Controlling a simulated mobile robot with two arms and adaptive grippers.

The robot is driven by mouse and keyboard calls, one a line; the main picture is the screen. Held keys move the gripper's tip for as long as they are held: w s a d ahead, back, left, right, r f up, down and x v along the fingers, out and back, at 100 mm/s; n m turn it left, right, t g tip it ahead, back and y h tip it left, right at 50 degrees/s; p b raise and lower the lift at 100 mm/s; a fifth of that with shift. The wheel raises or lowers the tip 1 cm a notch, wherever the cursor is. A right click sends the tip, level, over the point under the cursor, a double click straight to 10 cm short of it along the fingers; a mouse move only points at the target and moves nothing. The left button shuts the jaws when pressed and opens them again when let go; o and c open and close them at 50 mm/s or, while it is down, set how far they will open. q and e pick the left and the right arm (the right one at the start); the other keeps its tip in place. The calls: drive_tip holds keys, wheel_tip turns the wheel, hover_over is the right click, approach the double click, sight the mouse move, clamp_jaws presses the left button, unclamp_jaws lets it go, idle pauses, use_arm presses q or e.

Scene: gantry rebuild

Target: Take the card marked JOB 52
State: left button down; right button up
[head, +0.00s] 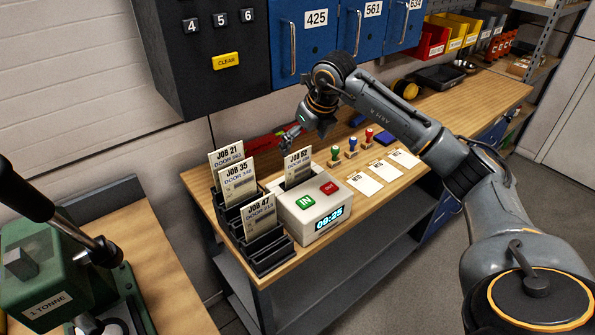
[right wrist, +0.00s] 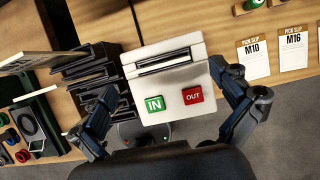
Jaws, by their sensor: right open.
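The card marked JOB 52 (head: 298,165) stands upright in the slot on top of the white time clock (head: 318,219), which has a green IN button, a red OUT button and a display reading 09:25. My right gripper (head: 290,137) is open, behind and above the card in the head view, apart from it. In the right wrist view its spread fingers (right wrist: 164,82) frame the clock (right wrist: 171,85) and its slot, with nothing held. There the card's face cannot be made out. My left gripper is not in view.
A black rack (head: 268,249) left of the clock holds cards JOB 21 (head: 227,155), JOB 35 (head: 239,182) and JOB 47 (head: 260,215). Stamps (head: 352,147) and pick slips (head: 364,185) lie to the right. A green press (head: 60,268) stands at the left.

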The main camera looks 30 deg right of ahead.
sight(299, 153)
drive_tip(key=shift+w+a+f+p, duration=0.2)
drive_tip(key=shift+f+p, duration=0.6)
drive_tip(key=shift+p, duration=0.2)
drive_tip(key=x, duration=0.2)
drive_tip(key=shift+w+f+p, duration=0.15)
drive_tip(key=shift+f+p, duration=0.05)
drive_tip(key=shift+p, duration=0.1)
drive_tip(key=shift+w+f, duration=0.1)
drive_tip(key=shift+f, duration=0.15)
drive_tip(key=c, duration=0.9)
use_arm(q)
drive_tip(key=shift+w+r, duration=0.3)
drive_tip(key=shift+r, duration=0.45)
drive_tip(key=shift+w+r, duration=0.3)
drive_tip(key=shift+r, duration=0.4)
use_arm(e)
drive_tip(key=shift+c, duration=0.4)
